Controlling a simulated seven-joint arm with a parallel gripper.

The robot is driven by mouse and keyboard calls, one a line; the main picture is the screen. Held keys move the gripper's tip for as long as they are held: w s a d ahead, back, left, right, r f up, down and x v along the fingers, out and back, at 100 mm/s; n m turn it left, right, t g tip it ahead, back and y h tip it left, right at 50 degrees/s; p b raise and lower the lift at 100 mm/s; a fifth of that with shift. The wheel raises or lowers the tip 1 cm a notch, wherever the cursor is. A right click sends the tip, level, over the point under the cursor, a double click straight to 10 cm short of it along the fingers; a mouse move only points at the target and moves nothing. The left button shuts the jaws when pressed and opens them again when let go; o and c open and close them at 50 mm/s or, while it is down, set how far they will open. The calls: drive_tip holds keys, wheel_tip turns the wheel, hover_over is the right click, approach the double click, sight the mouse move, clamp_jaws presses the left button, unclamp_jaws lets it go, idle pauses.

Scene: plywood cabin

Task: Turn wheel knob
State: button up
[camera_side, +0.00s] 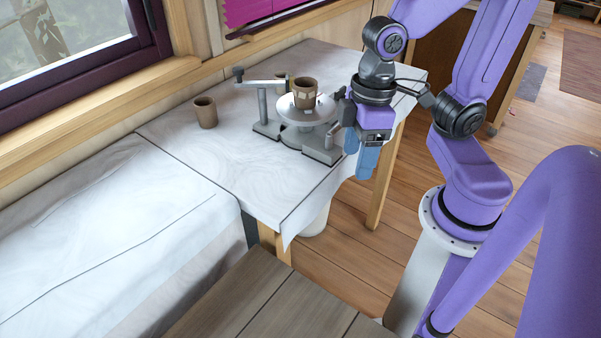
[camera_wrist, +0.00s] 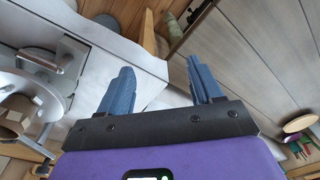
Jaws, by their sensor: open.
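A pottery wheel stands on the cloth-covered table, with a round pale wheel head (camera_side: 293,118) on a grey metal base (camera_side: 318,153). A brown cup (camera_side: 305,95) sits on the wheel head. In the wrist view the wheel head (camera_wrist: 40,92) is at the left edge, and a small metal knob-like post (camera_wrist: 66,63) stands out from the base. My gripper (camera_side: 361,163) points down just right of the wheel base, close to the table's edge. In the wrist view my gripper (camera_wrist: 160,84) has its two blue fingers wide apart with nothing between them, clear of the post.
A second brown cup (camera_side: 205,112) stands on the table left of the wheel. A bar on a post (camera_side: 263,108) rises beside the wheel head. The table (camera_side: 235,165) has free room at its front left. Wooden floor (camera_side: 335,240) lies beyond its right edge.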

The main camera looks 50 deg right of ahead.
drive_tip(key=s+n, duration=0.1)
drive_tip(key=s, duration=0.1)
drive_tip(key=s+d+n, duration=0.1)
drive_tip(key=shift+d+f+n, duration=0.1)
drive_tip(key=shift+f+n, duration=0.2)
drive_tip(key=shift+s+d+n+h, duration=0.2)
drive_tip(key=shift+s+n+h, duration=0.1)
drive_tip(key=c, duration=0.3)
drive_tip(key=shift+c, duration=1)
drive_tip(key=w+d+r+n, duration=0.15)
drive_tip(key=w+r, duration=0.25)
drive_tip(key=w, duration=0.7)
wheel_tip(320, 180, up, 5)
drive_tip(key=n, duration=0.4)
hover_over(341, 89)
wheel_tip(341, 89, down, 17)
drive_tip(key=shift+r, duration=0.15)
